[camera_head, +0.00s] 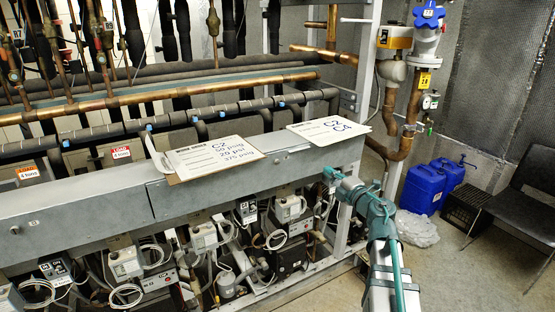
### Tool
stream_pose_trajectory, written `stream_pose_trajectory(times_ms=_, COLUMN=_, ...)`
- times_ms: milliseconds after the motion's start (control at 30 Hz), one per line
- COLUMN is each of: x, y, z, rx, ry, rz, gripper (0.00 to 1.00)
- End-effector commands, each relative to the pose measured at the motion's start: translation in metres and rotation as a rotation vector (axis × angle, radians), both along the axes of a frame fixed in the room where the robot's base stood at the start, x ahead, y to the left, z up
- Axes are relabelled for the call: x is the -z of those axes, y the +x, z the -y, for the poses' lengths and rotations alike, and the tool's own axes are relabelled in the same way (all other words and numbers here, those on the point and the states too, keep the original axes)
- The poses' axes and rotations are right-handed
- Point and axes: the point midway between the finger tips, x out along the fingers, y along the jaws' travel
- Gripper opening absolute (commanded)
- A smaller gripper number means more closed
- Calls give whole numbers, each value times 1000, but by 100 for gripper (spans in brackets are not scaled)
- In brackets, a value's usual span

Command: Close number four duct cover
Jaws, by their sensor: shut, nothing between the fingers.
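A long grey metal duct (80,219) runs along the top of the compressor rack, from the left edge to the right post. A seam splits its front face near the left, and a longer section (190,199) continues to the right. No number four marking is legible, so I cannot tell which section is the number four cover or whether one stands open. My teal gripper (327,172) is shut and empty. It is at the right part of the duct, in front of its face; whether it touches is unclear.
Two paper signs, one marked C2 (215,160) and one marked C2 C4 (328,130), lie on the duct top. Pipes (170,102) run behind; cables and compressor boxes sit below. Blue jugs (422,188) and a black chair (525,200) stand right, with some bare floor.

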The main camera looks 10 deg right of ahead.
Motion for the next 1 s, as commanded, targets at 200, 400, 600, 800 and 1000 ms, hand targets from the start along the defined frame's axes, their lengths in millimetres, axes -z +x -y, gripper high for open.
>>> stream_pose_trajectory(times_ms=200, x=-1, y=13, z=-9, rx=-23, ry=17, rz=-14, gripper=0)
stream_pose_trajectory(times_ms=400, x=-3, y=45, z=-21, rx=-24, ry=17, rz=-15, gripper=0)
stream_pose_trajectory(times_ms=600, x=-6, y=82, z=-36, rx=-23, ry=16, rz=-14, gripper=0)
stream_pose_trajectory(times_ms=800, x=-7, y=111, z=-49, rx=-22, ry=17, rz=-14, gripper=0)
stream_pose_trajectory(times_ms=1000, x=-7, y=126, z=-55, rx=-22, ry=16, rz=-14, gripper=0)
